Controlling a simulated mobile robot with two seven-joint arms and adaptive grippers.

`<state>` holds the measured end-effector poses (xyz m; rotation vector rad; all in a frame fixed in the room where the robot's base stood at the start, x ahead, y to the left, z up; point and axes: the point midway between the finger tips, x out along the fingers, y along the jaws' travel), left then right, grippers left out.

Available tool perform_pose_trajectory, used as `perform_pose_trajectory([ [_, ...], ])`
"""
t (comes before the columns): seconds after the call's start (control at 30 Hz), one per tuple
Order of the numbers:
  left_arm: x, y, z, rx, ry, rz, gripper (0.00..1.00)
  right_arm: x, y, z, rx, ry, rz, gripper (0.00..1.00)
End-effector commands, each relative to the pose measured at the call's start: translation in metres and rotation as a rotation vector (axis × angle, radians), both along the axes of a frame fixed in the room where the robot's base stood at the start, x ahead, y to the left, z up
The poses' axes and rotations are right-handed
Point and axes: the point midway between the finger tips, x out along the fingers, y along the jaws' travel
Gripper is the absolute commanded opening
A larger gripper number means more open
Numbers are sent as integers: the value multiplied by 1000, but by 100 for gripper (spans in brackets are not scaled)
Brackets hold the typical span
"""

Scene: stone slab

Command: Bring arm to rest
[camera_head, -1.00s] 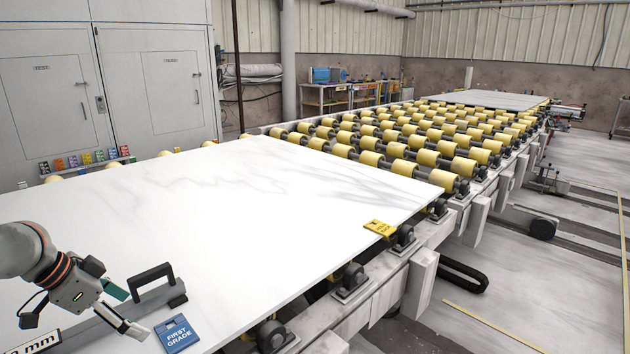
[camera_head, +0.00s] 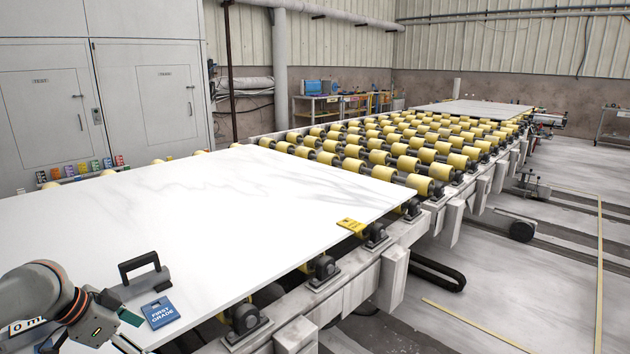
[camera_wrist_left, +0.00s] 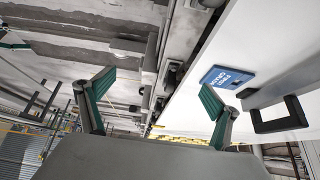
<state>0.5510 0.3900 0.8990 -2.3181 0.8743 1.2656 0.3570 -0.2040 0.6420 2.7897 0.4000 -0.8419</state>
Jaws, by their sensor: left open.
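My left gripper (camera_head: 129,331) is at the lower left of the head view, near the slab's front edge. In the wrist view its two green-padded fingers (camera_wrist_left: 157,90) are spread apart with nothing between them. The white stone slab (camera_head: 215,215) lies flat on the roller line. A blue "FIRST GRADE" card (camera_head: 161,312) lies on the slab, just beyond the gripper; it also shows in the wrist view (camera_wrist_left: 228,77). A grey bar tool with a black handle (camera_head: 144,270) lies beside the card, partly hidden by my arm. My right gripper is out of view.
Yellow rollers (camera_head: 390,150) run back to another slab (camera_head: 470,108). Grey cabinets (camera_head: 110,85) stand at the left, with several small coloured boxes (camera_head: 82,170) in front. The floor at the right (camera_head: 540,260) is mostly clear.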

Motion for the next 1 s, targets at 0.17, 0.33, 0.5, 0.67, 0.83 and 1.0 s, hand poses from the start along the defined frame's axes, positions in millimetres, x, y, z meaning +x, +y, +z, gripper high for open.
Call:
perform_pose_trajectory([
  [0.17,1,-47,-55,-46,-47,-14,90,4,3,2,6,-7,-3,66],
  [0.33,-9,-101,-113,-113,-120,0,90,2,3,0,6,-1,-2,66],
  [0.5,-34,-149,-163,-182,-206,62,90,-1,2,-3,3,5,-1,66],
  [0.67,-71,-179,-201,-217,-279,153,90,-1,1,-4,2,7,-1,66],
  [0.83,-121,-192,-232,-209,-340,265,90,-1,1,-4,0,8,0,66],
  [1.0,-168,-192,-250,-161,-375,347,90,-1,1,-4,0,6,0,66],
])
